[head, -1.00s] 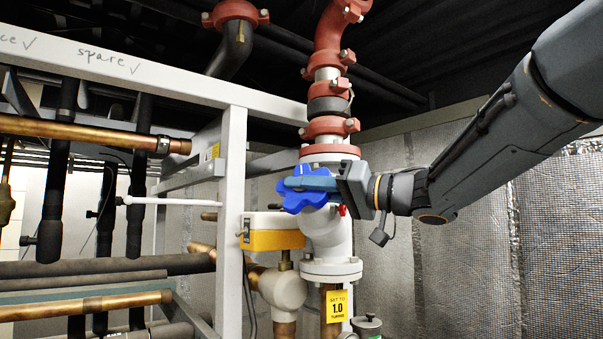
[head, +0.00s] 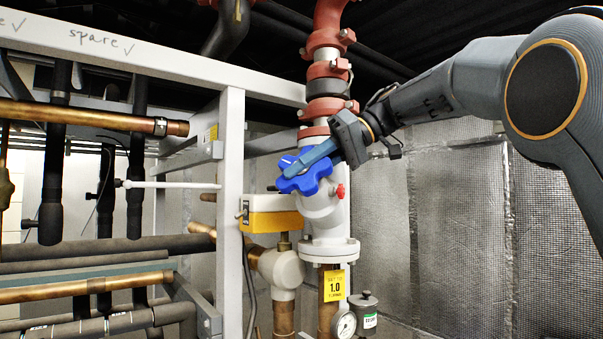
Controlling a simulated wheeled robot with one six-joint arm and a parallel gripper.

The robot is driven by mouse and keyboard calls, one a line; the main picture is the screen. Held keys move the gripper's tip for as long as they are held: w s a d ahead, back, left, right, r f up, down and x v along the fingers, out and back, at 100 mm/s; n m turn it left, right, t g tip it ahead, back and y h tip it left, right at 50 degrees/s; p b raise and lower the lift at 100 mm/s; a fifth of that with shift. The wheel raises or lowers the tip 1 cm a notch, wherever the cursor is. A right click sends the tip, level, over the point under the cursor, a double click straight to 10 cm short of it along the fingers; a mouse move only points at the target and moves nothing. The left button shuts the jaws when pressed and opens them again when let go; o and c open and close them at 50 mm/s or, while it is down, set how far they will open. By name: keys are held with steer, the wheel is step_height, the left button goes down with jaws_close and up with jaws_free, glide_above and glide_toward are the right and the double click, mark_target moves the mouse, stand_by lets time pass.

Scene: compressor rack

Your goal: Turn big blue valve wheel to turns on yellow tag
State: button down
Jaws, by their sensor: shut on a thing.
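The big blue valve wheel (head: 323,168) is a lobed handwheel on the white valve body (head: 328,212) in the middle of the head view. My gripper (head: 298,170) comes in from the upper right, its blue-grey fingers lying slantwise across the wheel. It is shut on the wheel; the fingers hide part of its face.
A white and yellow box (head: 270,222) sits left of the valve. A white frame post (head: 231,200) stands further left. A small red knob (head: 340,191) is right of the wheel. A gauge (head: 344,324) and canister (head: 364,314) stand below. Red-clamped pipe (head: 327,87) rises above.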

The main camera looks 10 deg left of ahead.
steer(key=shift+f+g+h, duration=0.1)
steer(key=shift+g+h, duration=0.2)
steer(key=shift+h, duration=0.3)
steer(key=c, duration=1.9)
jaws_free()
steer(key=shift+v, duration=3.9)
